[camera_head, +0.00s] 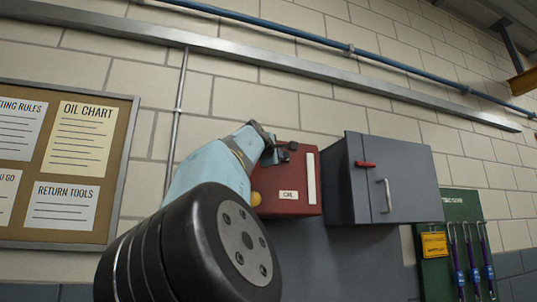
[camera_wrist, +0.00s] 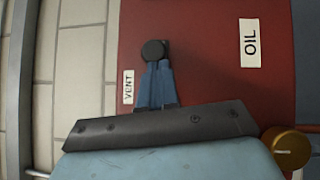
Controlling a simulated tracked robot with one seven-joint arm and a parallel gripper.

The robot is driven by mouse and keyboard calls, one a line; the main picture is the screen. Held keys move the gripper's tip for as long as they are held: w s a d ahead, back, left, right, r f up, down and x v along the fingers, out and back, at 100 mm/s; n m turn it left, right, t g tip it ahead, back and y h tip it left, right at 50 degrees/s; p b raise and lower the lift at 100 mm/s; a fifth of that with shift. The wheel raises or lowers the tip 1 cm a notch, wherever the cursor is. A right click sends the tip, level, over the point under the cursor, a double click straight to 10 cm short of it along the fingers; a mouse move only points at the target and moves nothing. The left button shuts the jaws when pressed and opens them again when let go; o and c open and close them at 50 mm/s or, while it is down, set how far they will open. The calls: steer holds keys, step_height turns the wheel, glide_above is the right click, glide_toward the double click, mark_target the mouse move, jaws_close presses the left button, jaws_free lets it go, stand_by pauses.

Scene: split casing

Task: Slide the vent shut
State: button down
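The red casing (camera_head: 284,207) hangs on the brick wall, and its red face (camera_wrist: 210,75) fills much of the wrist view. A small white VENT label (camera_wrist: 128,87) is on it, beside a round black knob (camera_wrist: 153,50). My gripper (camera_head: 280,151) is at the casing's upper left in the head view. In the wrist view my gripper's blue fingers (camera_wrist: 156,82) are close together and their tips meet the lower edge of the knob. I cannot tell whether they hold it. The vent opening is not clearly visible.
A brass knob (camera_wrist: 290,148) sits low on the casing; it also shows in the head view (camera_head: 256,199). An OIL label (camera_wrist: 250,43) is on the casing. A notice board (camera_head: 62,165) is left.

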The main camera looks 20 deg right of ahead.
steer(key=w+a+v, duration=0.1)
steer(key=a+v, duration=0.1)
steer(key=v, duration=1)
steer(key=shift+a+f, duration=0.2)
steer(key=shift+a, duration=0.15)
steer(key=shift+d, duration=0.1)
